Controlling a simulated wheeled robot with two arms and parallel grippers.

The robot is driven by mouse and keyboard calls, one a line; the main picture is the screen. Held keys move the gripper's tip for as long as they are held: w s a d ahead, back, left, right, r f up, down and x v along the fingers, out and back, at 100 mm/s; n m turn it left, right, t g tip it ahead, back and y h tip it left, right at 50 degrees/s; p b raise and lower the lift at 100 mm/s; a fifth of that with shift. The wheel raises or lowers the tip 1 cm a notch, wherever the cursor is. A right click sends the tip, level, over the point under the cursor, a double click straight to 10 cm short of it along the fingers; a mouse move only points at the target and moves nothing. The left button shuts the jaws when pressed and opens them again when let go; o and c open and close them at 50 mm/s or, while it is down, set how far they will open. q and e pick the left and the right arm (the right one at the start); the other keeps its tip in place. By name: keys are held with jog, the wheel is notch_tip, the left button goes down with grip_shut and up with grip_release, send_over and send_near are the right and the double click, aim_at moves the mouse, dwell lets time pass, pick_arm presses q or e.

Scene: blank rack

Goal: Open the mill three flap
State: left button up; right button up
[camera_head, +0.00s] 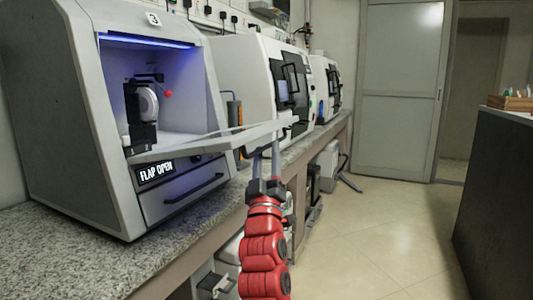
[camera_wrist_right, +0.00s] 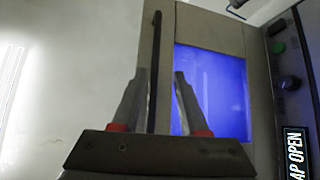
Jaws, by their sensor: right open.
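Mill three (camera_head: 85,110), a grey cabinet marked 3, stands on the counter at the left of the head view. Its display (camera_head: 156,171) reads FLAP OPEN. The flap (camera_head: 215,140) is swung down and sticks out roughly level from the lit chamber. My right gripper (camera_head: 265,160), on a red arm, points up at the flap's outer end. In the right wrist view the gripper (camera_wrist_right: 160,78) is open, with a dark bar (camera_wrist_right: 155,60) showing between its fingers; I cannot tell whether they touch it. My left gripper is not in view.
Two more white mills (camera_head: 245,85) stand farther along the speckled counter (camera_head: 60,245). A dark cabinet (camera_head: 495,200) with a wooden box on top is at the right. The tiled floor (camera_head: 385,240) between is clear. A closed grey door (camera_head: 400,90) is at the back.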

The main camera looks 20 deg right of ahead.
jog(key=p+v, duration=0.1)
jog(key=v, duration=1.6)
jog(key=shift+y, duration=0.3)
